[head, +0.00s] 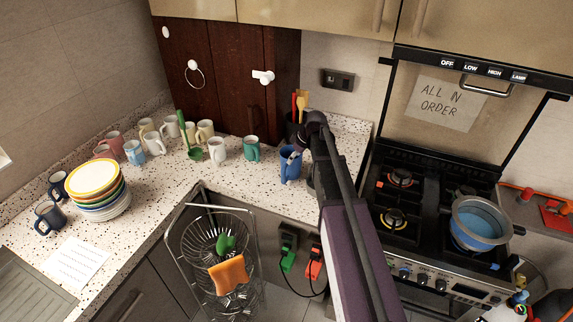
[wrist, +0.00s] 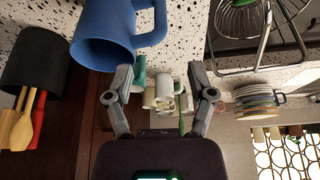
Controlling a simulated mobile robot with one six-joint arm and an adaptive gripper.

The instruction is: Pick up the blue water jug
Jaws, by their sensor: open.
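The blue water jug (head: 290,168) stands upright on the speckled counter in the head view, just left of my arm's end. In the wrist view, which looks upside down, the blue jug (wrist: 103,38) fills the upper left, its handle reaching right above the left finger. My gripper (wrist: 161,75) is open, with nothing between its fingers. The jug's body lies to the left of the fingers. In the head view my gripper (head: 298,155) is beside the top of the jug and partly hidden by my arm. I cannot tell whether a finger touches the jug.
A teal mug (head: 252,149) and several pale mugs stand left of the jug. A dark utensil holder (wrist: 35,70) stands close by the jug. A wire rack (head: 213,245) stands below the counter edge. The stove (head: 425,215) with a pot (head: 480,222) is at right.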

